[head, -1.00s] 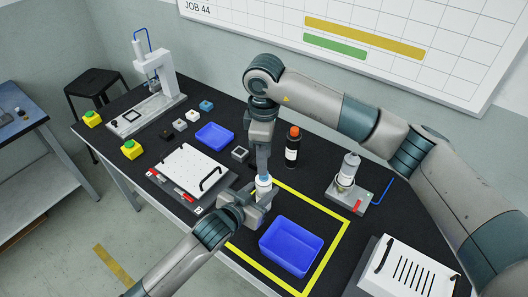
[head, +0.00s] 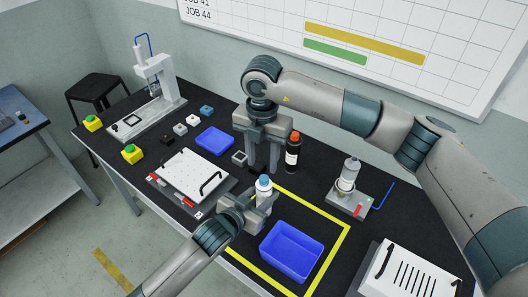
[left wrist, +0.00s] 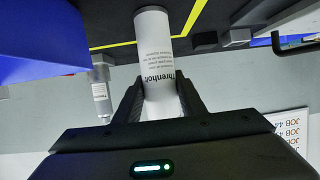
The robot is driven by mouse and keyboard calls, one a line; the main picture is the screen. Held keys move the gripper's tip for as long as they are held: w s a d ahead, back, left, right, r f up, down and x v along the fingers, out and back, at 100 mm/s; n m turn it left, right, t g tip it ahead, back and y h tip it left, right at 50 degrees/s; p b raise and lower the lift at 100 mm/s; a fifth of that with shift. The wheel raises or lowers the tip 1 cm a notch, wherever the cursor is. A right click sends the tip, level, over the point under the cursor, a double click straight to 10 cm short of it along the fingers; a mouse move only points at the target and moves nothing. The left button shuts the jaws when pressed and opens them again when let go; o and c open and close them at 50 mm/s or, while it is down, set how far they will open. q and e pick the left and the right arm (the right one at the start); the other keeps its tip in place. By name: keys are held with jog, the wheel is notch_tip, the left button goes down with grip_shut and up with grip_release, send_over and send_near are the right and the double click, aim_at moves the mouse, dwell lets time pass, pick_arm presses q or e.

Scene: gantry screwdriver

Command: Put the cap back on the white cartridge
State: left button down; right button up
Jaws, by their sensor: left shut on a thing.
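The white cartridge (head: 262,197) stands upright above the table, inside the yellow outline's corner. My left gripper (head: 258,206) is shut on it; the labelled body also shows in the left wrist view (left wrist: 154,35). A blue cap (head: 264,181) sits on top of the cartridge and looks level; how tightly it is seated I cannot tell. The cap is hidden in the left wrist view. My right gripper (head: 264,166) points down, open and empty, just above and behind the cap, apart from it.
A dark bottle (head: 292,155) with an orange cap stands close right of my right gripper. A large blue bin (head: 292,248) is in front. A grey cartridge stand (head: 347,198) is to the right. A white plate fixture (head: 190,166) and small blue tray (head: 214,137) lie left.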

jog(key=n, duration=0.6)
jog(key=shift+r, duration=0.2)
jog(key=n, duration=0.6)
jog(key=shift+a+r, duration=0.1)
jog(key=shift+r, duration=0.05)
jog(key=n, duration=0.6)
jog(key=shift+r, duration=0.15)
jog(key=n, duration=0.5)
jog(key=shift+r+n, duration=0.1)
jog(key=shift+n, duration=0.2)
jog(key=n, duration=0.5)
jog(key=shift+r+n, duration=0.15)
jog(key=shift+n, duration=0.25)
jog(key=n, duration=0.5)
jog(key=shift+r+n, duration=0.1)
jog(key=shift+n, duration=0.3)
jog(key=n, duration=0.5)
jog(key=shift+d+r+n, duration=0.15)
jog(key=shift+d+n, duration=0.05)
jog(key=shift+n, duration=0.2)
jog(key=n, duration=0.6)
jog(key=shift+d+r, duration=0.1)
